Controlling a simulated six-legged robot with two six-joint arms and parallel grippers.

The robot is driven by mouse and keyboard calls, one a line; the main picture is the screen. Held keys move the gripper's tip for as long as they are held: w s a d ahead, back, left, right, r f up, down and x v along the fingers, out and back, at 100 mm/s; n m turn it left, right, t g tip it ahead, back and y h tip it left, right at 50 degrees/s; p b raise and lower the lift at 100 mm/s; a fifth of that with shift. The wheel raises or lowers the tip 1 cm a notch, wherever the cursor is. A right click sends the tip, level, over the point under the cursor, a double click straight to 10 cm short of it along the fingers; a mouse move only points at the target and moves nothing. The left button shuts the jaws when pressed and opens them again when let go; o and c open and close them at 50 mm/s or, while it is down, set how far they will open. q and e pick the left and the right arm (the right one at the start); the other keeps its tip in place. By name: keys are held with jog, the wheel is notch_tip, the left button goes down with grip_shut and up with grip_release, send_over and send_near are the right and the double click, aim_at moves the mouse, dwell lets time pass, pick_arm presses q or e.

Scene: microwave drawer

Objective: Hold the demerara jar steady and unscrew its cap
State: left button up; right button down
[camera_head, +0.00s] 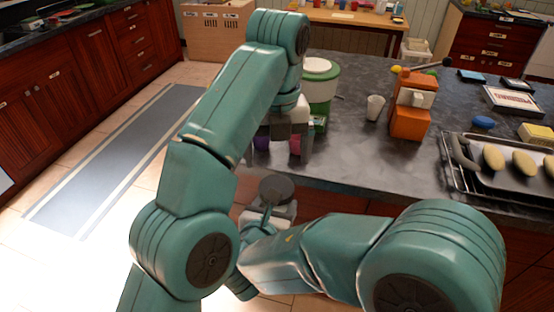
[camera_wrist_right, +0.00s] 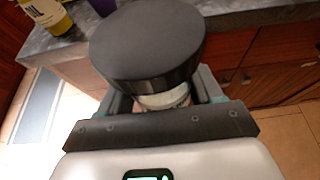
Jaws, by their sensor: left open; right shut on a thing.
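The demerara jar has a wide, dark round cap (camera_head: 276,188). It is held just off the counter's front edge. My right gripper (camera_head: 268,212) is shut on the jar below the cap. In the right wrist view the dark cap (camera_wrist_right: 148,45) fills the upper middle, with a short pale strip of the jar (camera_wrist_right: 165,98) below it between the fingers. The rest of the jar is hidden. My left gripper (camera_head: 290,142) is open above the counter's front edge, behind the cap in the picture and apart from it.
Purple (camera_head: 261,143) and pink (camera_head: 295,146) items stand by my left gripper. A green container with a white lid (camera_head: 320,80), a pale cup (camera_head: 375,107) and an orange box (camera_head: 409,118) stand on the dark counter (camera_head: 350,160). A tray with potato-like items (camera_head: 494,158) is at right.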

aim_at(277, 187)
pick_arm(q)
jog(key=shift+f, duration=3.9)
jog(key=shift+s, duration=0.1)
